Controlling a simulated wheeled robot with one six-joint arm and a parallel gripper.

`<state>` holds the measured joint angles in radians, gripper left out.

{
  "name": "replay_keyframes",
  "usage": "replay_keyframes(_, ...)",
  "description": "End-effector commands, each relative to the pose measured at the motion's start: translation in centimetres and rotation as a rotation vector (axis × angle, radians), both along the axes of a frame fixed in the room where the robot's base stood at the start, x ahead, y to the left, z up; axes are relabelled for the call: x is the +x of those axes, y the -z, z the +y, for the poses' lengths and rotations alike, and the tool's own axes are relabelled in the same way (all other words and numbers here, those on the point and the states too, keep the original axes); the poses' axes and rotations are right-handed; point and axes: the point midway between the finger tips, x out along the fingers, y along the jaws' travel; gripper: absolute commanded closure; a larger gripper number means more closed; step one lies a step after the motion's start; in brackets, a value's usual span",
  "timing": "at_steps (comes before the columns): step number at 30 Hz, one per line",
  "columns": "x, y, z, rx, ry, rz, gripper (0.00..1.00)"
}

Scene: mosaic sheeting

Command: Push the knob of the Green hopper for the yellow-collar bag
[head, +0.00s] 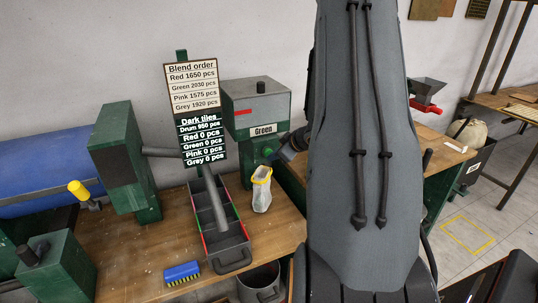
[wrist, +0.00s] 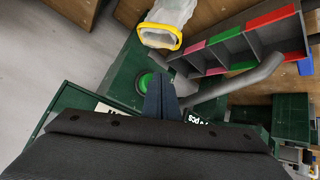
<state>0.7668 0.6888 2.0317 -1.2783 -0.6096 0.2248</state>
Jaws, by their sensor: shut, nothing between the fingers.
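The Green hopper (head: 257,112) is a grey-topped green box with a "Green" label, standing behind the bench. Its round green knob (head: 268,152) is on the front of the green stand below the label. In the wrist view the bright green knob (wrist: 149,83) shows just beside the fingertips; I cannot tell whether they touch it. My gripper (wrist: 162,92) is shut and empty. In the head view only its dark end shows, right of the knob, with my arm covering the rest. The yellow-collar bag (head: 261,194) stands open below the knob; it also shows in the wrist view (wrist: 170,14).
A divided dark tray (head: 238,238) with coloured edges lies left of the bag, under a grey chute. An order board (head: 193,95) stands behind it. A blue brush (head: 182,273) and a blue drum (head: 45,165) are further left. My arm hides the middle right.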

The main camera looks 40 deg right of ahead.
Motion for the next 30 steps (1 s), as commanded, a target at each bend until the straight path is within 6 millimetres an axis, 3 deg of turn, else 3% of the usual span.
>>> replay_keyframes(30,1.1,0.0,-0.3,-0.001,-0.001,0.000,1.00)
